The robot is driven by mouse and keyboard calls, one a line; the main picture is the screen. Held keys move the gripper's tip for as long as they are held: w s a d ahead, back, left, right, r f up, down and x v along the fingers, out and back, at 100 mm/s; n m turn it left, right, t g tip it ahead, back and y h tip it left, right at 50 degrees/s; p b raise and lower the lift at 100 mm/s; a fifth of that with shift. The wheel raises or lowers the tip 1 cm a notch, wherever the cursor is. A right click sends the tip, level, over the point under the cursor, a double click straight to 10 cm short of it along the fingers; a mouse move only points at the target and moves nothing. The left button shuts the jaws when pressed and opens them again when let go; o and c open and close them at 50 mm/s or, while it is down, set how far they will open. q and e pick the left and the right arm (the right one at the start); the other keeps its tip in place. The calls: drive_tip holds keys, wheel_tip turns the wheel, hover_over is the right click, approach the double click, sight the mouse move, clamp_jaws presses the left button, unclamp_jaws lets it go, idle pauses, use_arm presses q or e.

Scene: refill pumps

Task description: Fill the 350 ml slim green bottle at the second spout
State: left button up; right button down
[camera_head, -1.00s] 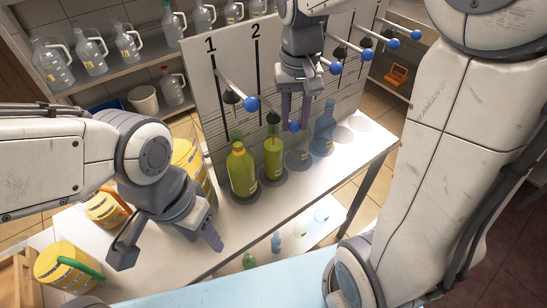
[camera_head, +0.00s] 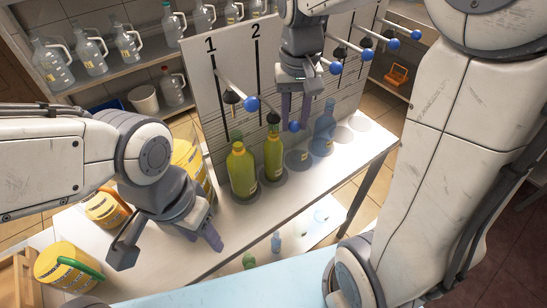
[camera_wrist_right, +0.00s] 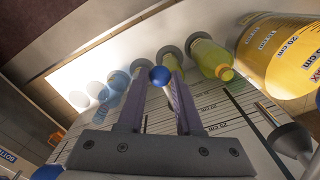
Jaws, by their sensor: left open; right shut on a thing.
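The slim green bottle (camera_head: 273,158) stands upright on a round pad below the second spout (camera_head: 273,118), under the line marked 2. It looks yellow-green up to its neck. My right gripper (camera_head: 294,122) is shut on the blue ball knob (camera_wrist_right: 159,76) of the second spout's lever, above and right of that bottle. The right wrist view shows the knob between the fingertips, with the slim bottle (camera_wrist_right: 179,68) behind, partly hidden by a finger. My left gripper (camera_head: 167,247) is open and empty over the front left of the white table.
A wider green bottle (camera_head: 241,172) stands under spout 1, close beside the slim one. A blue bottle (camera_head: 323,130) stands to the right. Yellow containers (camera_head: 68,267) sit on the left. The white table (camera_head: 250,235) is bare in front of the bottles.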

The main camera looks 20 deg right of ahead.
wheel_tip(320, 180, up, 10)
drive_tip(key=p, duration=0.9)
drive_tip(key=shift+r+p, duration=0.2)
drive_tip(key=shift+p, duration=0.15)
drive_tip(key=c, duration=1)
unclamp_jaws()
drive_tip(key=shift+r, duration=0.2)
drive_tip(key=o, duration=0.5)
drive_tip(key=shift+f, duration=0.25)
drive_tip(key=shift+r, duration=0.1)
wheel_tip(320, 180, up, 17)
drive_tip(key=p, duration=0.5)
drive_tip(key=shift+r, duration=0.2)
